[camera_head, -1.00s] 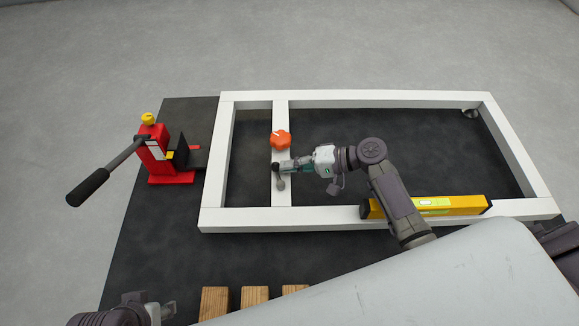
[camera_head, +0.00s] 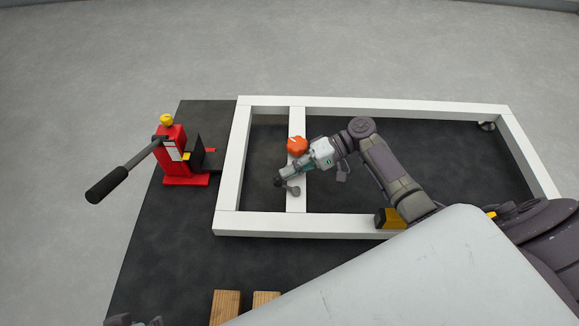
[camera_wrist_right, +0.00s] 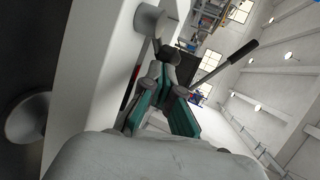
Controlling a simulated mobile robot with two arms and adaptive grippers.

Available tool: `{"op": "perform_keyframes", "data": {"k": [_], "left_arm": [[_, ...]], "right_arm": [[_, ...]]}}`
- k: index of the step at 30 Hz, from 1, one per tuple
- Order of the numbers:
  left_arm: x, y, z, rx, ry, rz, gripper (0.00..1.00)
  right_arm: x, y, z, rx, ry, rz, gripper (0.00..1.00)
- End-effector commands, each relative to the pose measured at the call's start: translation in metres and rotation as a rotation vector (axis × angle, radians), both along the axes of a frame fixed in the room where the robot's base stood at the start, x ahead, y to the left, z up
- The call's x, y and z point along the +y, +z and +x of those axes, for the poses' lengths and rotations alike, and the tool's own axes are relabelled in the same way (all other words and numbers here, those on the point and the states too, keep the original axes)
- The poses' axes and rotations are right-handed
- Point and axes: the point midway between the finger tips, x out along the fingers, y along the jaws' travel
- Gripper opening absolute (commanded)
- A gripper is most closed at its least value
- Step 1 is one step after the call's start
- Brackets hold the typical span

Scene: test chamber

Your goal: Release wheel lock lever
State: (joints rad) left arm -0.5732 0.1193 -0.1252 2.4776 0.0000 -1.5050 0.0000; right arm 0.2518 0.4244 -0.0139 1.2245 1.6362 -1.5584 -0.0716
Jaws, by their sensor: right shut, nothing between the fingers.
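The wheel lock lever (camera_head: 293,190) is small, with a grey round end and a dark knob. It sits on the white crossbar of the frame in the head view. In the right wrist view its grey end (camera_wrist_right: 149,20) stands out from the white bar, and its dark knob (camera_wrist_right: 170,53) is just past the fingertips. My right gripper (camera_head: 283,179) is shut and empty beside the knob; contact is unclear. It also shows in the wrist view (camera_wrist_right: 166,85). My left gripper (camera_head: 153,321) is mostly cut off at the bottom left edge.
An orange star-shaped knob (camera_head: 297,145) sits on the crossbar close to my right gripper. A red jack (camera_head: 172,160) with a long handle stands left of the white frame (camera_head: 233,160). A yellow level (camera_head: 384,221) lies partly behind my arm. Wooden blocks (camera_head: 226,306) lie at the front.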

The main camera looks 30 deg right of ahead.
Motion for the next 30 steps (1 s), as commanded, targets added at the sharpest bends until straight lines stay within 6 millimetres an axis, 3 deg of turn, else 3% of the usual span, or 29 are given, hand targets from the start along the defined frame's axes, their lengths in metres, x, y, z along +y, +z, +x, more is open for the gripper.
{"op": "perform_keyframes", "data": {"k": [2,30], "left_arm": [[0.005,0.0,-0.019,0.087,0.007,0.018,0.4],[0.005,0.015,-0.017,0.077,0.007,0.016,0.4]], "right_arm": [[0.005,0.003,0.0,0.0,0.001,0.002,0.0],[0.02,0.0,-0.002,0.0,0.001,0.001,0.0]]}}
